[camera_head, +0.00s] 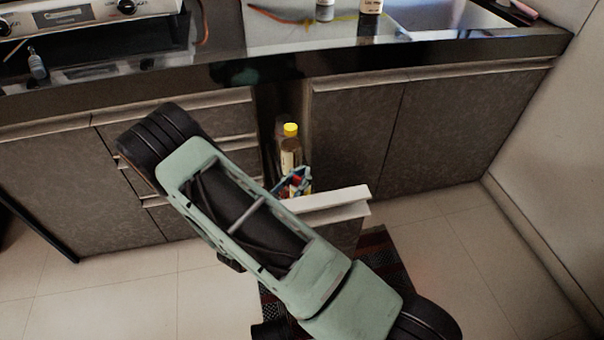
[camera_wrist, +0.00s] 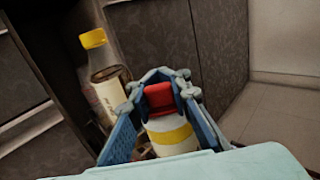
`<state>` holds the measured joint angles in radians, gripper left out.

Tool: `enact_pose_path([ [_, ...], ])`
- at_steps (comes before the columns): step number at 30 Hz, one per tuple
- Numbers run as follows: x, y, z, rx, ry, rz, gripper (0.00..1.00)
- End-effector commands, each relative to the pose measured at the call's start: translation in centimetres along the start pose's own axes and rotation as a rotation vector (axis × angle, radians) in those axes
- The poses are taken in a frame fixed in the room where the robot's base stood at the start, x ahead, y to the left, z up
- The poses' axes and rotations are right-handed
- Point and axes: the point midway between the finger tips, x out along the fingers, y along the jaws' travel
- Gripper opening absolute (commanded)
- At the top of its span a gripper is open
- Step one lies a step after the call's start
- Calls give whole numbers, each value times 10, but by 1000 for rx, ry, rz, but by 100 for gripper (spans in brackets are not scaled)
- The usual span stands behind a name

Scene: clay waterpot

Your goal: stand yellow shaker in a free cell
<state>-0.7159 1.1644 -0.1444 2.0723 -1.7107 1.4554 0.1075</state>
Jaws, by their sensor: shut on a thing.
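The yellow shaker (camera_wrist: 172,138) is white with a yellow band and a red cap. In the wrist view my gripper (camera_wrist: 161,88) has its blue fingers on both sides of the shaker and is shut on it. In the head view my gripper (camera_head: 293,184) is small and over the pulled-out drawer (camera_head: 335,199), just behind its white front edge. Red shows between the fingers there. The shaker's base and the drawer's cells are hidden, so I cannot tell whether it touches the drawer floor.
A tall bottle with a yellow cap (camera_head: 290,148) stands in the drawer behind my gripper; it is left of the gripper in the wrist view (camera_wrist: 100,75). Cabinet fronts (camera_head: 350,130) flank the drawer. A dark patterned mat (camera_head: 375,255) lies on the floor.

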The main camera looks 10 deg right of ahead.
Motion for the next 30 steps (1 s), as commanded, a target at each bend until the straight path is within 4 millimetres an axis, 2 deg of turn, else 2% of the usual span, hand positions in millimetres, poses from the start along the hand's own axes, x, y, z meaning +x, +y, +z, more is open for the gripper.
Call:
enact_pose_path([
  [3,0,0,0,0,-1,0,0],
  [4,0,0,0,0,-1,0,16],
  [10,0,0,0,0,0,0,38],
  [20,-3,0,0,0,1,1,38],
  [25,-26,2,-1,0,3,5,38],
  [30,-63,1,0,-1,2,5,38],
])
